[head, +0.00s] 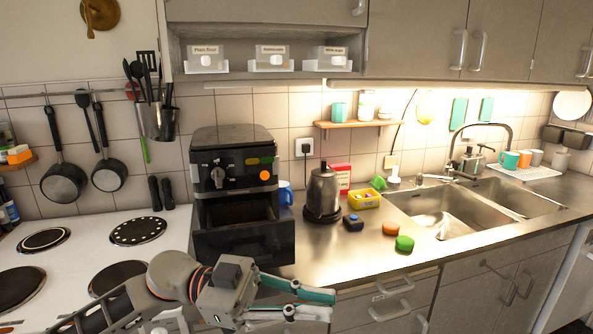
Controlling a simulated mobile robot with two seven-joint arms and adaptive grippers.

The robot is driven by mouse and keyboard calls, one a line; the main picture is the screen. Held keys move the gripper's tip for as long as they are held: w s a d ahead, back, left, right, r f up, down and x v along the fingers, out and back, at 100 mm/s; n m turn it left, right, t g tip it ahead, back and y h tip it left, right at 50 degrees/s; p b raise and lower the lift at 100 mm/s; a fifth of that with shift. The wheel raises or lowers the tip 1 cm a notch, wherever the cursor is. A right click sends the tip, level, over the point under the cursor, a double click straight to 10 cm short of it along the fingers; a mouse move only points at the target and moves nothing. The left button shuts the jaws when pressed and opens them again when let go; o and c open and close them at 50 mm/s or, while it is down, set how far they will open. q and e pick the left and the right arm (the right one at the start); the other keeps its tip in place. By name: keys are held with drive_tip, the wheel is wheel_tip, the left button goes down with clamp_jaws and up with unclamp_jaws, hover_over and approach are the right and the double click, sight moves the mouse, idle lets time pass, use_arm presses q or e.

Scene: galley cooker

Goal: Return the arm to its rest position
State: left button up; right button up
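My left arm comes in from the lower left, in front of the cooker. My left gripper (331,305) points right, in front of the counter edge and below the open drawer of the black appliance. Its two fingers, with teal pads, are apart and nothing shows between them. The black appliance (228,157) stands on the counter with a dial and an orange knob on its face. Its drawer (244,243) is pulled out toward me, and the front of it is close behind my gripper in the picture. My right gripper is not in view.
The white cooker (176,232) with several dark hotplates lies at left. A kettle (323,191), yellow tub (364,199), orange lid (390,229) and green lid (404,243) stand on the counter. The sink (446,211) is at right. Drawer handles (391,311) stick out below the counter.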

use_arm(q)
drive_tip(key=w+a+f+n+t+y, duration=0.3)
drive_tip(key=w+a+f+n+t, duration=0.15)
drive_tip(key=f+n+t, duration=0.5)
drive_tip(key=w+a+f+n+t+y, duration=0.2)
drive_tip(key=w+a+f+n+t, duration=0.4)
drive_tip(key=t, duration=0.6)
drive_tip(key=s+a+f+n+g+y, duration=0.1)
drive_tip(key=s+a+f+g+y, duration=0.1)
drive_tip(key=s+f, duration=0.4)
drive_tip(key=s+a+f+n+g+y, duration=0.1)
drive_tip(key=s+a+f+y, duration=0.3)
drive_tip(key=f, duration=0.9)
drive_tip(key=s+a+f+n+g+y, duration=0.1)
drive_tip(key=s+a+f+g+y, duration=0.2)
drive_tip(key=s+a+f, duration=0.3)
wheel_tip(320, 180, down, 5)
drive_tip(key=s+y, duration=0.1)
drive_tip(key=s, duration=0.1)
drive_tip(key=shift+s+a+r, duration=0.2)
drive_tip(key=shift+s+a, duration=0.05)
drive_tip(key=shift+s, duration=0.1)
